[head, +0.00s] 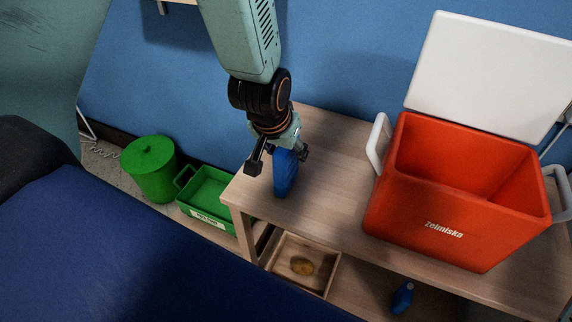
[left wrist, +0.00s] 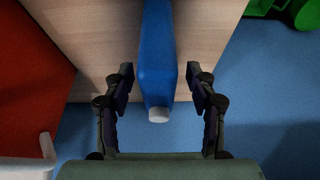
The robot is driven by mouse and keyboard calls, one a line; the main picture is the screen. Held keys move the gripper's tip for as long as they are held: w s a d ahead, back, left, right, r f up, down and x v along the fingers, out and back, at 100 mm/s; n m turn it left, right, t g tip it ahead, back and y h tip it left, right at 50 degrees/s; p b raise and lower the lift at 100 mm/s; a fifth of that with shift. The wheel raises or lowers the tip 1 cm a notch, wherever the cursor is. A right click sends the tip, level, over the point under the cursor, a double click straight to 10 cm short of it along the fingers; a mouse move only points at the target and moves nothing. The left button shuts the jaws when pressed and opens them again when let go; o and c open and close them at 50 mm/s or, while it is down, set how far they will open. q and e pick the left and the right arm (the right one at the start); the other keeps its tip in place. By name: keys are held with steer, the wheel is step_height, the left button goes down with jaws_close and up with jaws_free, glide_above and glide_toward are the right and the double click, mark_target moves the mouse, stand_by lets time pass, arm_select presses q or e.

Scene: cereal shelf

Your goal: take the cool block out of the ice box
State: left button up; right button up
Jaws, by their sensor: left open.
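A blue cool block (head: 286,175) stands on the wooden table near its left end, outside the ice box. In the left wrist view the block (left wrist: 158,60) shows its blue body and white cap. My left gripper (head: 279,158) is open at the top of the block. In the left wrist view its fingers (left wrist: 160,85) are on either side of the block with a gap at each side. The red ice box (head: 440,222) stands on the right of the table with its white lid (head: 487,72) raised. The visible inside looks empty. My right gripper is not in view.
A wooden tray (head: 328,278) with a brownish item (head: 302,265) and a blue bottle (head: 402,297) are on the lower shelf. A green bin (head: 150,170) and a green crate (head: 205,190) stand on the floor at left. The tabletop between block and ice box is clear.

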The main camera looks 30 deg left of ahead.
arm_select(q)
steer(key=b+x, duration=0.1)
steer(key=x, duration=0.3)
steer(key=shift+w+d+f, duration=0.1)
steer(key=shift+w+f, duration=0.1)
steer(key=shift+f, duration=0.05)
steer(key=shift+s+r, duration=0.1)
steer(key=shift+s, duration=0.15)
steer(key=shift+w+f, duration=0.2)
steer(key=shift+w, duration=0.1)
steer(key=c, duration=0.3)
steer(key=shift+s+r, duration=0.15)
steer(key=shift+s, duration=0.1)
steer(key=c, duration=0.5)
steer(key=shift+w, duration=0.1)
jaws_close()
